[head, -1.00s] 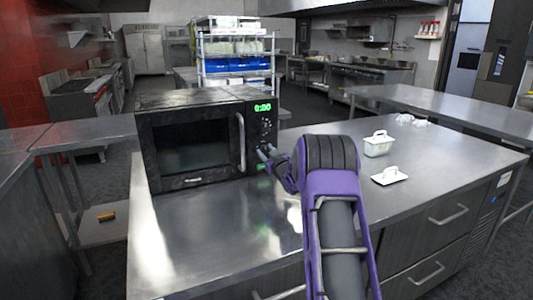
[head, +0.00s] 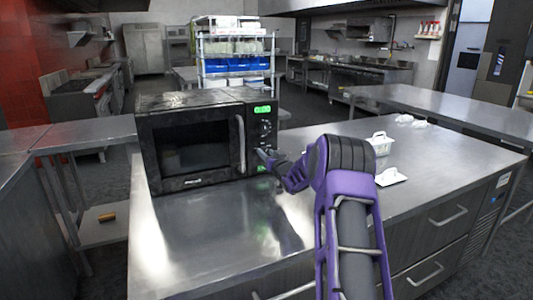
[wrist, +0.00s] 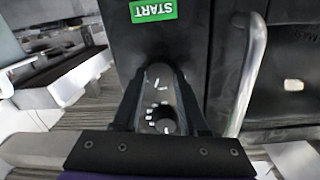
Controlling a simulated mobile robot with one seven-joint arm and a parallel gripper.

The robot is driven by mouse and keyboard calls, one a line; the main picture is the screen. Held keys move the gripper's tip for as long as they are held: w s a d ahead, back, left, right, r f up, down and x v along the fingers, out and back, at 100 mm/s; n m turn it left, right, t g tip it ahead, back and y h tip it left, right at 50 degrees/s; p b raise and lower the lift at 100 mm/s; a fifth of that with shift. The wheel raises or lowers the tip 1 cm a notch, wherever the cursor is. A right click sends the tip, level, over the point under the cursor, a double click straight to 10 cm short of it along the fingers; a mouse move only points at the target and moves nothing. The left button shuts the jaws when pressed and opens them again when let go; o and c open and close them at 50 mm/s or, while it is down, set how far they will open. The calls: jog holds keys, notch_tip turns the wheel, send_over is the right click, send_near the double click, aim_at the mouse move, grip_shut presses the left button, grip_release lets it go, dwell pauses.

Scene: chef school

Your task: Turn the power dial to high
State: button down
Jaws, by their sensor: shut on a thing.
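The black microwave (head: 190,140) stands on the steel counter, door shut, its control panel on the right side. My gripper (head: 260,155) is at the lower part of that panel. In the wrist view, which shows the panel upside down, my gripper's fingers (wrist: 158,78) are closed around the power dial (wrist: 160,84). The dial's pointer and setting cannot be read. A second round dark knob (wrist: 166,127) shows nearer the wrist camera, with small white marks beside it. The green START button (wrist: 153,10) lies beyond the fingertips.
The microwave's door handle (wrist: 250,70) is close beside the fingers. A white container (head: 381,144) and a white lid (head: 390,177) are on the counter to the right. The counter (head: 220,225) in front of the microwave is clear.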

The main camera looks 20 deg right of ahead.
jog(key=m+p, duration=0.1)
jog(key=m, duration=0.3)
jog(key=shift+d+r, duration=0.1)
jog(key=shift+d, duration=0.05)
jog(key=shift+m+p, duration=0.45)
jog(key=shift+m, duration=0.75)
jog(key=shift+c, duration=2.2)
grip_release()
jog(key=shift+s, duration=0.1)
jog(key=s, duration=1.7)
jog(key=shift+s+r, duration=0.15)
jog(key=shift+r, duration=0.15)
jog(key=shift+y, duration=0.4)
